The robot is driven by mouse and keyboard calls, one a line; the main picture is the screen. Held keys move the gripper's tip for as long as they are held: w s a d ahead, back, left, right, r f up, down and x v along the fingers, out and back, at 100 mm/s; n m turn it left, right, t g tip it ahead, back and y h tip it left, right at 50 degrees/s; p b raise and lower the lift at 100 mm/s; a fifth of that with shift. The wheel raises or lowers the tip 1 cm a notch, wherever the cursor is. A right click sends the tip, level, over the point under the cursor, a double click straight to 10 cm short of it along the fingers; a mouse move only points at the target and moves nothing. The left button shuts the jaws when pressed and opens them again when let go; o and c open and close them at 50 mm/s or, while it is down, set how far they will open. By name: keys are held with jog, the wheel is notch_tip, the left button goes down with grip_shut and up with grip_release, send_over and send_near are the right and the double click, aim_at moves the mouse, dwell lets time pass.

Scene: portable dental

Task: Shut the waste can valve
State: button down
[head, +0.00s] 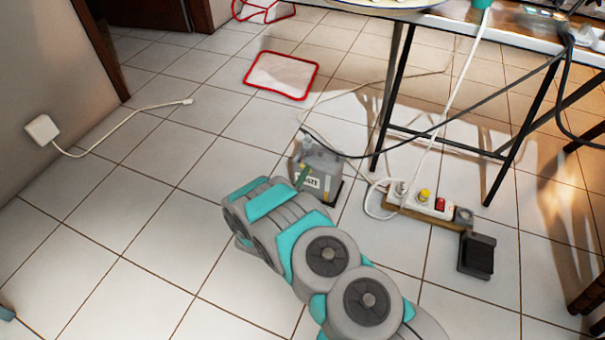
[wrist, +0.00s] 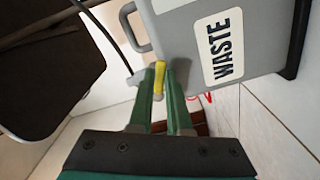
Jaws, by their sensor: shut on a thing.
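The grey waste can (head: 325,164) stands on the tiled floor near the table. In the wrist view the can (wrist: 190,45) fills the upper middle, with its white WASTE label (wrist: 222,47) and a grey handle. The yellow valve lever (wrist: 159,82) sits at the can's edge beside the label. My gripper (wrist: 160,74) has its green fingers on both sides of the lever and is shut on it. In the head view my gripper (head: 302,177) reaches the can's front, and my arm hides part of the can. The valve's exact angle is hard to tell.
A power strip (head: 420,200) with plugs and a dark foot pedal (head: 477,255) lie right of the can. Table legs (head: 392,98) and hanging cables are close behind. A red-edged white mat (head: 281,75) lies farther back. The floor to the left is mostly clear.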

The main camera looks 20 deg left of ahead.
jog(key=n, duration=0.2)
jog(key=r+n, duration=0.1)
jog(key=n, duration=0.2)
jog(key=shift+r+p, duration=0.15)
jog(key=shift+p, duration=0.25)
dwell(0.3)
jog(key=c, duration=0.9)
grip_release()
jog(key=shift+d, duration=0.1)
jog(key=shift+o, duration=0.2)
jog(key=s, duration=0.7)
jog(key=shift+s+a, duration=0.3)
jog(key=shift+s, duration=0.1)
